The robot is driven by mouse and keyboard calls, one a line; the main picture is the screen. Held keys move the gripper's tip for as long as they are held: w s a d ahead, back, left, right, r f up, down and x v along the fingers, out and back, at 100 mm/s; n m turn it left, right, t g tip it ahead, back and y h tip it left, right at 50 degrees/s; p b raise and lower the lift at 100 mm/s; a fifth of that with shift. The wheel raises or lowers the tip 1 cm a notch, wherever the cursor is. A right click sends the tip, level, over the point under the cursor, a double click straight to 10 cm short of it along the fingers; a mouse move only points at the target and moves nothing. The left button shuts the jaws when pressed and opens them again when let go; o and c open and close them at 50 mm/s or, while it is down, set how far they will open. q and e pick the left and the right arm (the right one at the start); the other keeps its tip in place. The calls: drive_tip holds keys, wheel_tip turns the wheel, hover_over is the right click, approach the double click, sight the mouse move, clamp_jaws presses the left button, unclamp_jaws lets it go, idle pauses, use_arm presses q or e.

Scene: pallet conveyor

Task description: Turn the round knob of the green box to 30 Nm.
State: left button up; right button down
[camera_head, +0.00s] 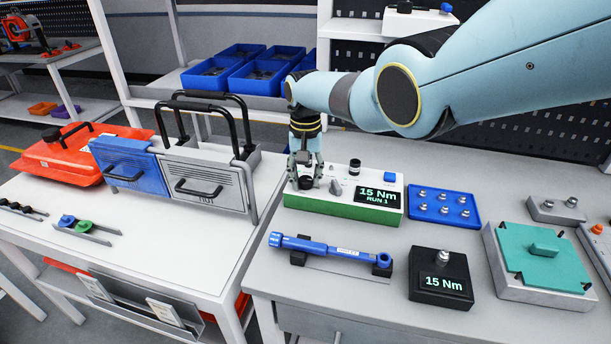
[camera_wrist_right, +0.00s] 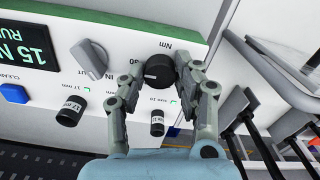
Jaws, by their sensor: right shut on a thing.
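The green box (camera_head: 330,208) has a white top and a green front, and stands at the back of the right table. Its display (camera_head: 377,196) reads 15 Nm, RUN 1. The black round knob (camera_head: 306,183) is at the left end of its top; in the right wrist view the knob (camera_wrist_right: 159,72) sits beside the "Nm" mark. My right gripper (camera_head: 305,172) comes down from above and is shut on the knob, one finger on each side. A grey lever knob (camera_wrist_right: 90,58) is beside it. My left gripper is not in view.
A blue torque wrench (camera_head: 330,248) lies in its holder in front of the box. A black box (camera_head: 440,282) also shows 15 Nm. A blue tray of sockets (camera_head: 470,218) is to the right.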

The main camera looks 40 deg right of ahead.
sight(305, 179)
drive_tip(key=c, duration=0.9)
unclamp_jaws()
drive_tip(key=shift+c, duration=0.2)
drive_tip(key=shift+r, duration=0.1)
wheel_tip(305, 179, up, 12)
